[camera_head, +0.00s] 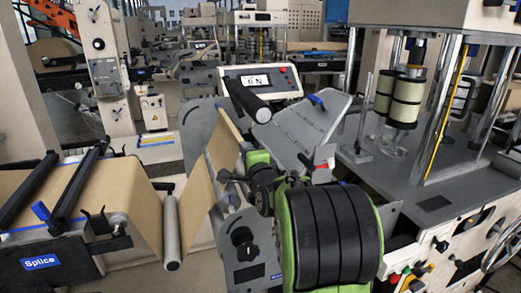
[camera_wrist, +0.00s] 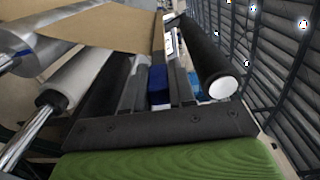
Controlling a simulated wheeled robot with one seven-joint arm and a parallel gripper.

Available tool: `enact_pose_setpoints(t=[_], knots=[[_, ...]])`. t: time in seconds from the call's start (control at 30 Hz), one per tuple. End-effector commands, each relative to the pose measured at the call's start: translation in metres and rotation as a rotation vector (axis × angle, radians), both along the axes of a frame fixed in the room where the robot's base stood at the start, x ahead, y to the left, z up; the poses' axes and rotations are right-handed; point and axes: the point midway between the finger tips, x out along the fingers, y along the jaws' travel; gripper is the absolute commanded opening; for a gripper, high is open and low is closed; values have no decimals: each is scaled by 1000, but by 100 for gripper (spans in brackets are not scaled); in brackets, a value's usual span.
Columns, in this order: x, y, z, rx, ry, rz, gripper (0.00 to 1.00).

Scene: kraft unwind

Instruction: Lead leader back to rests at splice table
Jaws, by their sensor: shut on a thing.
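The leader is a sheet of brown kraft paper (camera_head: 197,190) that rises from beside a silver roller at the splice table (camera_head: 62,243). Its stiff upper edge slants down toward my gripper (camera_head: 246,160). In the wrist view the leader (camera_wrist: 95,28) spans the upper left, and its edge meets the fingertips of my gripper (camera_wrist: 158,62). The gripper is shut on that edge; the exact contact is small and partly hidden. The rests cannot be told clearly. Two black bars (camera_head: 78,185) lie across the paper on the splice table, left of my gripper and apart from it.
The silver roller (camera_head: 172,232) stands out at the table's right end. A black roller with a pale end (camera_head: 247,98) is just beyond my gripper. A grey sloped panel (camera_head: 310,125) and a control box (camera_head: 262,80) are behind. A machine with posts (camera_head: 430,165) fills the right.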

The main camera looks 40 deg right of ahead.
Motion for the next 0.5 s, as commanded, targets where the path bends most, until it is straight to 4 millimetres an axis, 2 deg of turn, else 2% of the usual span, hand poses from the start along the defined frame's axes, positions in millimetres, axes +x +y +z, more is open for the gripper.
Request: enact_pose_setpoints(t=[0.5], knots=[[19,65,0,-2,-3,5,0]])
